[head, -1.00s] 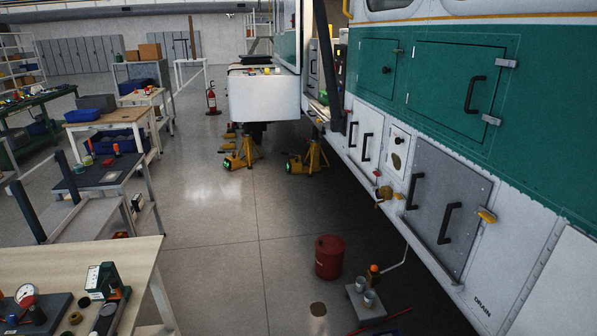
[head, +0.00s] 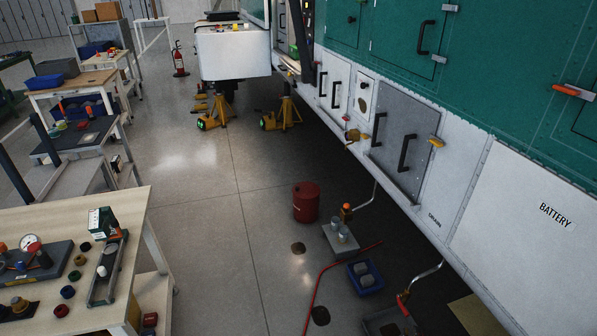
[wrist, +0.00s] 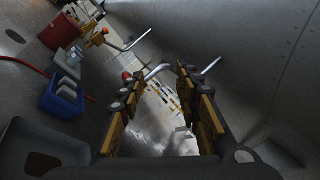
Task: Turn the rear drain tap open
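Two drain pipes come out under the vehicle's lower side in the head view. The farther drain tap (head: 346,210) has an orange top and a bent grey pipe (head: 367,197). The nearer drain tap (head: 403,302) has a red handle and its own bent pipe (head: 427,272), low at the bottom right. Which one is the rear tap is not marked. In the wrist view an orange-topped tap (wrist: 97,37) is at upper left, and a small red part (wrist: 127,76) shows by the left finger. My gripper (wrist: 158,86) is open and empty; it is outside the head view.
A red drum (head: 306,202), a grey slab with cans (head: 341,240), a blue bin (head: 364,279) and a red hose (head: 318,287) are on the floor. A workbench (head: 126,221) stands at left. The vehicle's wall, with a BATTERY panel (head: 520,215), bounds the right.

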